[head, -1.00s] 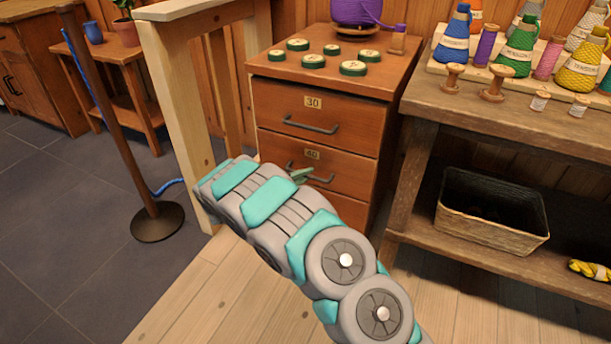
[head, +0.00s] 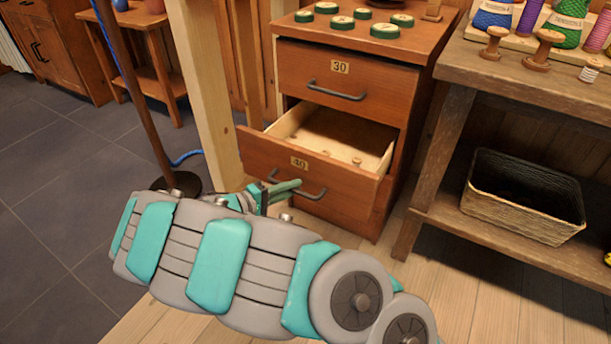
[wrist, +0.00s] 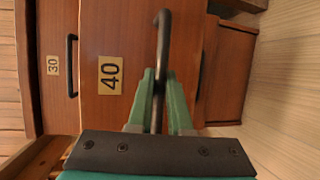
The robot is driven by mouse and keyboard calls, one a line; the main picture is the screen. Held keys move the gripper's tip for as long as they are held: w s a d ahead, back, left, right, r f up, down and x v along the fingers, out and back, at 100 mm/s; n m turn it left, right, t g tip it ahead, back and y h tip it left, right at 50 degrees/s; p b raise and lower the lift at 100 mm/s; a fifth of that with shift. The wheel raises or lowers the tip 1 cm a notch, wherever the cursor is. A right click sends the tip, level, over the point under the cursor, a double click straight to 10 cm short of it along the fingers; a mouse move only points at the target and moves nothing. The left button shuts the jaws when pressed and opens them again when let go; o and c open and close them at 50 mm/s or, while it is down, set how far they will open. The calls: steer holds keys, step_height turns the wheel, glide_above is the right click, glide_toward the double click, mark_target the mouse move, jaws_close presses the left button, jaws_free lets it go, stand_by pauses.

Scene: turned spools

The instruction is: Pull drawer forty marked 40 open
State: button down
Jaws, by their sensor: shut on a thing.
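In the wrist view the green fingers (wrist: 160,92) close around the dark handle (wrist: 162,50), beside the 40 label (wrist: 110,75). The drawer marked 30 (head: 345,88) above is shut.
Green-topped tins (head: 386,30) stand on the cabinet. A workbench (head: 455,130) with spools is at the right, a basket (head: 525,195) on its lower shelf. A pale wooden post (head: 205,90) and a dark stand pole (head: 130,95) are at the left.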

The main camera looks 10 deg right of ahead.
steer(key=s+a, duration=0.4)
steer(key=s, duration=0.2)
steer(key=shift+s+a+b, duration=0.3)
steer(key=shift+a+b, duration=0.1)
steer(key=shift+b, duration=0.05)
steer(key=c, duration=0.8)
jaws_free()
steer(key=shift+c, duration=0.2)
steer(key=shift+a, duration=0.1)
steer(key=v, duration=0.7)
steer(key=shift+s+a, duration=0.15)
steer(key=shift+a, duration=0.05)
